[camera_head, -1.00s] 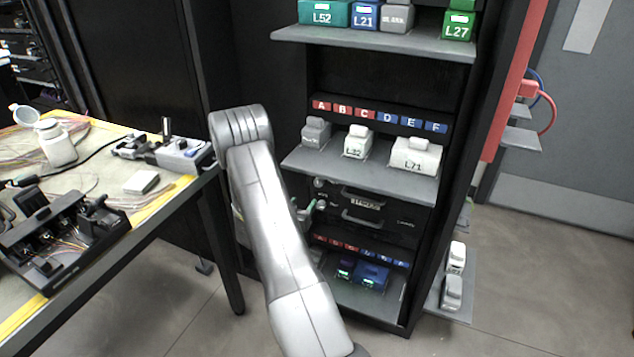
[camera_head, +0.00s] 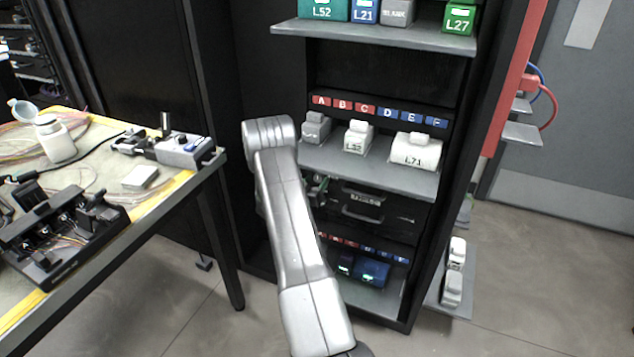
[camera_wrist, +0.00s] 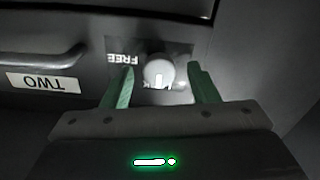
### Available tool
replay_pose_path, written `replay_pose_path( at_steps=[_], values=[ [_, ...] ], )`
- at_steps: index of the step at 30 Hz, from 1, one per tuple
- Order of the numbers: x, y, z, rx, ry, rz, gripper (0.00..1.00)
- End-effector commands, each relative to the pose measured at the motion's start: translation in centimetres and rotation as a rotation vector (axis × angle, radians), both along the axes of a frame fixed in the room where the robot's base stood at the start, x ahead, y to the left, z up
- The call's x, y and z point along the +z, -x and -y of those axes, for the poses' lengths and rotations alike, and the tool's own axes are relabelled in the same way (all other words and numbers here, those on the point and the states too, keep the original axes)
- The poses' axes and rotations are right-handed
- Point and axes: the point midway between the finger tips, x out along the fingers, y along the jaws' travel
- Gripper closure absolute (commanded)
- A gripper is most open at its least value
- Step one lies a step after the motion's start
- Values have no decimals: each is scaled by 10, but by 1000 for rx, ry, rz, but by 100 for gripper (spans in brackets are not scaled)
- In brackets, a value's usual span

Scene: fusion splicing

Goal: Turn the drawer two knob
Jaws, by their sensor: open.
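The drawer two knob (camera_wrist: 159,72) is a round, light knob in the wrist view, beside a label reading FREE, partly hidden below. The drawer's label TWO (camera_wrist: 43,83) and its dark handle (camera_wrist: 45,62) are to the left. My gripper (camera_wrist: 158,84) is open, with one green finger on each side of the knob and a gap visible at each side. In the head view, the drawers (camera_head: 365,205) sit below the middle shelf, and my arm hides their left part and most of the gripper.
The middle shelf (camera_head: 410,180) with white blocks such as L71 (camera_head: 415,151) is just above the drawers. A lower bay holds a blue box (camera_head: 371,272). A worktable (camera_head: 150,215) with tools stands left of my arm.

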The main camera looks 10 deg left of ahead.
Motion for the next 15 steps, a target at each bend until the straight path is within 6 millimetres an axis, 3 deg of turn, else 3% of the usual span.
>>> replay_pose_path(
  at_steps=[4, 13, 15],
  values=[
    [0, -11, 4, -1, -1, 0, 46],
    [0, -13, 4, 0, 0, -1, 46],
    [0, -13, 4, 0, 0, 0, 56]
  ],
)
